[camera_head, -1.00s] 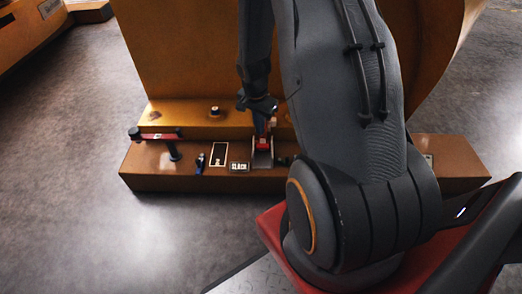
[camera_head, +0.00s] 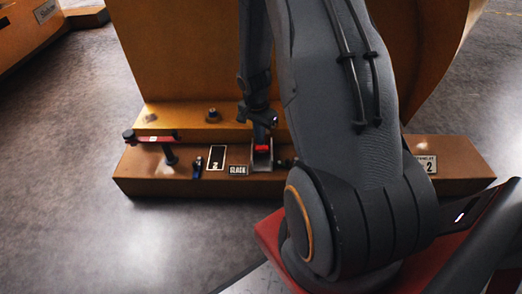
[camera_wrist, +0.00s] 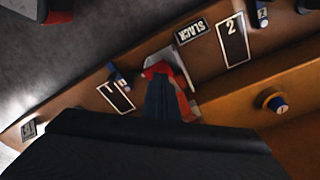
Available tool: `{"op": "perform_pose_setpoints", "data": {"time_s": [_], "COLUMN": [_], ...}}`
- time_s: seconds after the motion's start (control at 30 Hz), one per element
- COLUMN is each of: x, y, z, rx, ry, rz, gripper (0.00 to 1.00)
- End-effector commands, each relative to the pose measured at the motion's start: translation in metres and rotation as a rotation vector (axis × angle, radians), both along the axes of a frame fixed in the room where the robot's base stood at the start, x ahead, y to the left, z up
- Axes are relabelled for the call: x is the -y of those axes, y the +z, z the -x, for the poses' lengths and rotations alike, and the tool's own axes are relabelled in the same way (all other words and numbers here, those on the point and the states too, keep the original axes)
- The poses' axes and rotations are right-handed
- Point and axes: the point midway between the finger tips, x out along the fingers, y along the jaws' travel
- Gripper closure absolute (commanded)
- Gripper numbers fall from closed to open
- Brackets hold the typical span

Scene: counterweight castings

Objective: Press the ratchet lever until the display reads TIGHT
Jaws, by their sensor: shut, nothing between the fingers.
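The ratchet (camera_head: 262,160) sits on the front ledge of the orange-brown casting, a grey metal bracket with a red lever (camera_head: 263,148). The ratchet shows red and grey in the wrist view (camera_wrist: 183,103), partly hidden behind my fingers. The display (camera_head: 238,170) just left of it reads SLACK; the same display appears upside down in the wrist view (camera_wrist: 191,31). My gripper (camera_head: 263,138) is shut and empty, pointing down at the lever. Its dark fingers (camera_wrist: 162,98) overlap the red lever in the wrist view; I cannot tell whether they touch.
A small blue-and-black part (camera_head: 197,168) and a plate marked 2 (camera_head: 216,157) lie left of the display. A round knob (camera_head: 213,115) sits on the upper step. Open grey floor (camera_head: 70,220) lies to the left.

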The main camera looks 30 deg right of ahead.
Motion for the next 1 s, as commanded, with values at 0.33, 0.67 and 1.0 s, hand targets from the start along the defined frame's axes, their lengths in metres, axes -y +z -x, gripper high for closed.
{"op": "perform_pose_setpoints", "data": {"time_s": [0.33, 0.67, 1.0], "x": [0.002, 0.002, 0.002], "y": [-0.023, -0.025, -0.055], "z": [0.0, 0.0, -0.002], "rx": [-0.001, -0.001, 0.0], "ry": [-0.001, -0.001, -0.001], "rz": [0.0, 0.0, 0.0], "gripper": [1.0, 1.0, 1.0]}}
